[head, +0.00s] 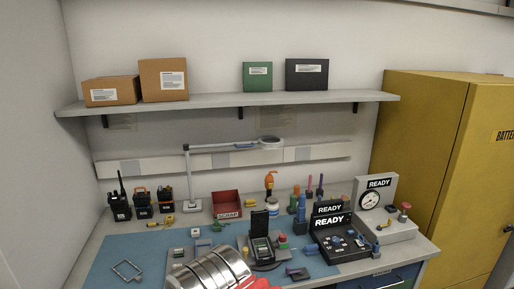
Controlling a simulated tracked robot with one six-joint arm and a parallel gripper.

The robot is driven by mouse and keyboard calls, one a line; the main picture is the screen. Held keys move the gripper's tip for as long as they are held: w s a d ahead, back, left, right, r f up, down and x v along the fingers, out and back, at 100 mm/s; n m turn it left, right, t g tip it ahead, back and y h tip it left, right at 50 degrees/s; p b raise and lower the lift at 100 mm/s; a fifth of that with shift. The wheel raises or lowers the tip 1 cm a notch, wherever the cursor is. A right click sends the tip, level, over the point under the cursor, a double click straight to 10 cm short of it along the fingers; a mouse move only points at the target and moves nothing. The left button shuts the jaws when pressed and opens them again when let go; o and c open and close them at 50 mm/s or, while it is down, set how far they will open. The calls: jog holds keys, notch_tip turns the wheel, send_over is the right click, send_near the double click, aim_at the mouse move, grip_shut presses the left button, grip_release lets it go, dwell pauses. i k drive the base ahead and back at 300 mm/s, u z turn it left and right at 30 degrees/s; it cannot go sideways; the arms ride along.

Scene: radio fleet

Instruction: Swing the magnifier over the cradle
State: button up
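The magnifier (270,142) is a round pale head on a jointed white arm (222,148). Its post (187,178) rises from a base at the back left of the bench, and the arm reaches right, with the head high near the back wall. A black stand with a raised lid (262,246) sits on the blue mat front centre and looks like the cradle, though I cannot be sure. The magnifier head is behind and above it, not over it. A silver ribbed part of my arm, with red beside it, covers the bottom centre; my gripper's fingers do not show.
Black radios (119,204) stand at the back left. A red bin (226,204) is behind the mat (105,262). Black test boxes (338,240) and a gauge unit (380,205) fill the right. A shelf (230,103) with boxes hangs above. A yellow cabinet (430,150) stands right.

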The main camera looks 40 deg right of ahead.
aim_at(266, 141)
jog(key=u, duration=0.05)
jog(key=i, duration=1)
jog(key=z, duration=0.05)
